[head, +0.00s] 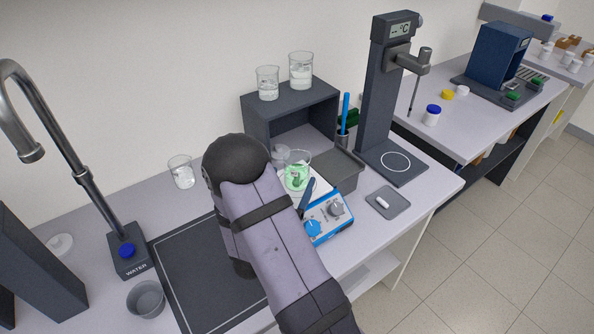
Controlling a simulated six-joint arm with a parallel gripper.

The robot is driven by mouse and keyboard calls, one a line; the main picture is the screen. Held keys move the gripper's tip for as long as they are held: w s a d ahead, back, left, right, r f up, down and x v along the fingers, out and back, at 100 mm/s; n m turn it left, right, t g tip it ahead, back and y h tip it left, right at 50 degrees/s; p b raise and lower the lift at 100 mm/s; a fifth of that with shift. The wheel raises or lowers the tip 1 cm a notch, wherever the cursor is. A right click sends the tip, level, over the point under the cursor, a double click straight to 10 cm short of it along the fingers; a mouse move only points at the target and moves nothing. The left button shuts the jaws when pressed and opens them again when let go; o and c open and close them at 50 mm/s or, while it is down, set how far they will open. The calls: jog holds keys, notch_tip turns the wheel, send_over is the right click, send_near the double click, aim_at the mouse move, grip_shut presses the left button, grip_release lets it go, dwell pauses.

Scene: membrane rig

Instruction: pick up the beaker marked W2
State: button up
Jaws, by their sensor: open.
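No W2 mark is readable on any beaker from here. Two clear beakers with pale contents, a left one (267,83) and a right one (301,71), stand on the dark shelf. Another clear beaker (181,171) stands on the bench left of my arm. A beaker with green contents (297,172) stands on the blue stirrer, with more glassware partly hidden behind it. My arm covers the middle of the view. A dark slanted piece beside the stirrer looks like part of my gripper (306,198); the rest is hidden behind the arm. I see nothing held.
The dark shelf (258,107) stands against the wall. A tall stand (376,95) rises further right. A water tap (80,172) and a grey bowl (146,299) are left. The dark mat (188,262) has clear room.

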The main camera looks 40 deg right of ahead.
aim_at(300, 162)
jog(key=shift+w+d+r+p, duration=0.1)
jog(key=shift+w+d+p, duration=0.15)
jog(key=shift+d+p, duration=0.25)
jog(key=shift+f+p+x, duration=0.15)
jog(key=shift+p+x, duration=0.45)
jog(key=shift+x, duration=0.4)
jog(key=shift+f+p+x, duration=0.15)
jog(key=shift+p+x, duration=0.4)
jog(key=shift+x, duration=0.5)
jog(key=c, duration=1.3)
jog(key=shift+r, duration=0.25)
notch_tip(300, 162, up, 10)
jog(key=b, duration=0.2)
jog(key=shift+f, duration=0.2)
